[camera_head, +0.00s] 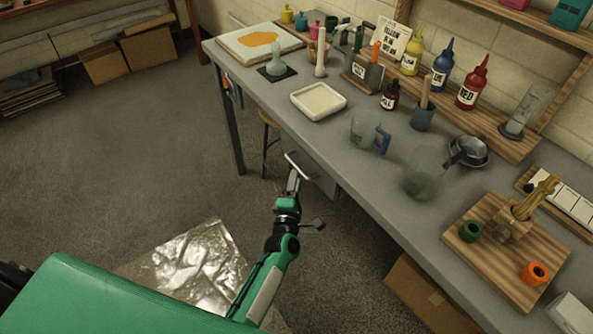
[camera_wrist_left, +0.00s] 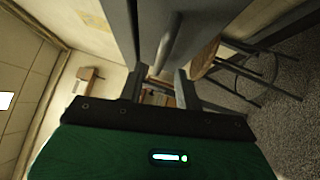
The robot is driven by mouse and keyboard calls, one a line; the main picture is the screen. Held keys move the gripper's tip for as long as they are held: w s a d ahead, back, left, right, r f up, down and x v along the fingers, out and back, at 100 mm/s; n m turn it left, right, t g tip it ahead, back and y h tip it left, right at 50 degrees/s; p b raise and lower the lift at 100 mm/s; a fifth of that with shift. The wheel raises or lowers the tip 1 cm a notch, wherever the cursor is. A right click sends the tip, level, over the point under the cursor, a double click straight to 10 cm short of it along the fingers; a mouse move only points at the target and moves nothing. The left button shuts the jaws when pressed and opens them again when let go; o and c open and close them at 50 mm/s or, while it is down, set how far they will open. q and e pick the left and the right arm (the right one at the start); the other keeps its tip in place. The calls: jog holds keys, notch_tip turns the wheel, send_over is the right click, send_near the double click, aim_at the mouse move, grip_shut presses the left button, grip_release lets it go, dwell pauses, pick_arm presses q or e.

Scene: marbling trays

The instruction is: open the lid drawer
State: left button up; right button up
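The grey drawer (camera_head: 318,178) sits under the front edge of the workbench, with a pale bar handle (camera_head: 291,160) on its front. I see no clear gap around the drawer front. My left gripper (camera_head: 294,174) is at the handle, below the table edge. In the left wrist view, the grey handle bar (camera_wrist_left: 172,38) runs down toward the space between the two dark fingers (camera_wrist_left: 160,88). The fingers are apart, and I see no firm contact with the bar. The inside of the drawer is hidden. My right gripper is not in view.
The workbench (camera_head: 385,180) carries a white tray (camera_head: 318,101), a clear jug (camera_head: 366,131), paint bottles and a wooden board (camera_head: 487,262). A stool (camera_head: 268,120) stands behind the drawer. A cardboard box (camera_head: 425,295) is under the bench. The floor at left is mostly clear.

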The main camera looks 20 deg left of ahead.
pick_arm(q)
jog(key=shift+w+a+r, duration=0.15)
jog(key=shift+w, duration=0.8)
jog(key=shift+w+a+r, duration=0.1)
jog(key=shift+w, duration=0.8)
grip_shut()
